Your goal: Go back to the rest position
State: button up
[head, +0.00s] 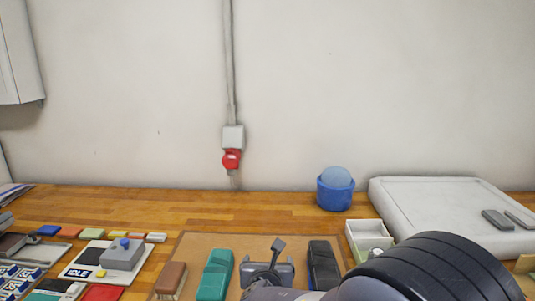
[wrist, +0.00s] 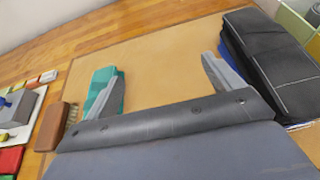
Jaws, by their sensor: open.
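My gripper (head: 270,258) is low over the tan mat (head: 200,243) in the head view, between a teal object and a black case. In the wrist view my gripper (wrist: 163,68) has its two grey fingers spread wide with only bare mat between them. The left finger overlaps the teal object (wrist: 100,82) in the picture. The right finger is beside the black case (wrist: 270,65). I cannot tell whether either finger touches. Part of my arm hides the front right of the bench in the head view.
A brown brush (head: 171,278) lies left of the teal object. A board marked IDLE (head: 80,268) carries a grey box with a blue knob. A blue pot (head: 336,190), a pale green box (head: 366,238) and a white slab (head: 430,192) are right. Bare wood lies behind the mat.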

notch_tip(320, 180, down, 6)
jog(key=shift+r+b, duration=0.1)
jog(key=shift+b, duration=0.45)
jog(key=shift+d+r, duration=0.1)
